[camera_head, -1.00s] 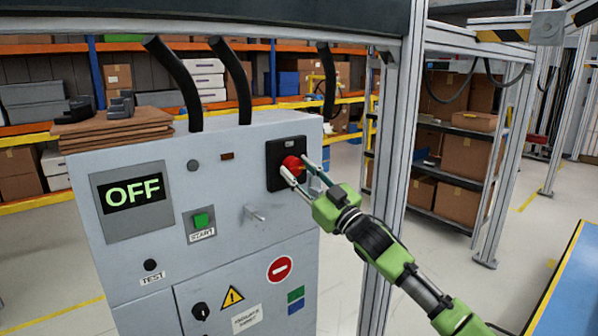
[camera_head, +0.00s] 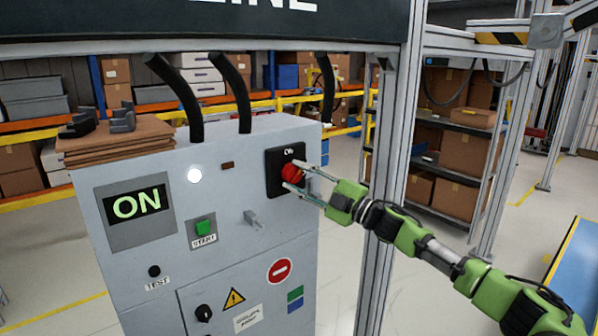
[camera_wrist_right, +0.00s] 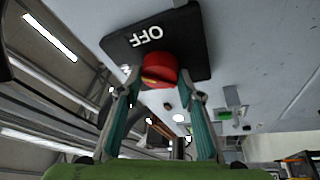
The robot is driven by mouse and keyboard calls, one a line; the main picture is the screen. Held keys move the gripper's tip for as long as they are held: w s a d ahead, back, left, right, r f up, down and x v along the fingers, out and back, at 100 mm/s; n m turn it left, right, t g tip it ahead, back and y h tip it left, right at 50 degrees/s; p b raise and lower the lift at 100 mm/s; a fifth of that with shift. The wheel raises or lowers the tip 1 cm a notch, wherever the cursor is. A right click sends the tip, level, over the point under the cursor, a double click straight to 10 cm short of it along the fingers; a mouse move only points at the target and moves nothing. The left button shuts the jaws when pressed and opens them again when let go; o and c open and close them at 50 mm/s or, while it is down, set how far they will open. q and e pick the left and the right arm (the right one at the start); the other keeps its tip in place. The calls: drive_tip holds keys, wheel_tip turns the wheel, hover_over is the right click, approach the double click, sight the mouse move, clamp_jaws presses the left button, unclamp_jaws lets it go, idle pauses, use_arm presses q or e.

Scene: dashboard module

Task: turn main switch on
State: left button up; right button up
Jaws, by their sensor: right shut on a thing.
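The main switch is a red rotary knob (camera_head: 290,173) on a black square plate (camera_head: 272,178) at the upper right of the grey cabinet's front. The plate's top label reads ON in the head view. My right gripper (camera_head: 294,175) comes from the right with one finger on each side of the knob, shut on it. In the right wrist view the gripper (camera_wrist_right: 163,88) holds the red knob (camera_wrist_right: 157,69) between its fingertips. The word OFF shows upside down on the plate (camera_wrist_right: 190,40) there. The display (camera_head: 138,204) reads ON in green. My left gripper is not in view.
A round lamp (camera_head: 194,175) glows white. The green START button (camera_head: 204,228), a small lever (camera_head: 252,218) and the black TEST knob (camera_head: 154,271) are on the cabinet front. A metal post (camera_head: 392,150) stands close behind my right arm.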

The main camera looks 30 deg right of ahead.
drive_tip(key=n+g+p, duration=0.1)
drive_tip(key=n, duration=0.1)
drive_tip(key=n+p, duration=0.2)
drive_tip(key=n, duration=0.1)
drive_tip(key=shift+d+r+g, duration=0.2)
drive_tip(key=shift+r+g, duration=0.2)
drive_tip(key=shift+n+g+p, duration=0.6)
drive_tip(key=shift+n+p, duration=0.8)
drive_tip(key=shift+n, duration=0.4)
drive_tip(key=shift+d, duration=0.1)
drive_tip(key=o, duration=1.1)
drive_tip(key=shift+w+f, duration=0.2)
drive_tip(key=shift+f, duration=0.05)
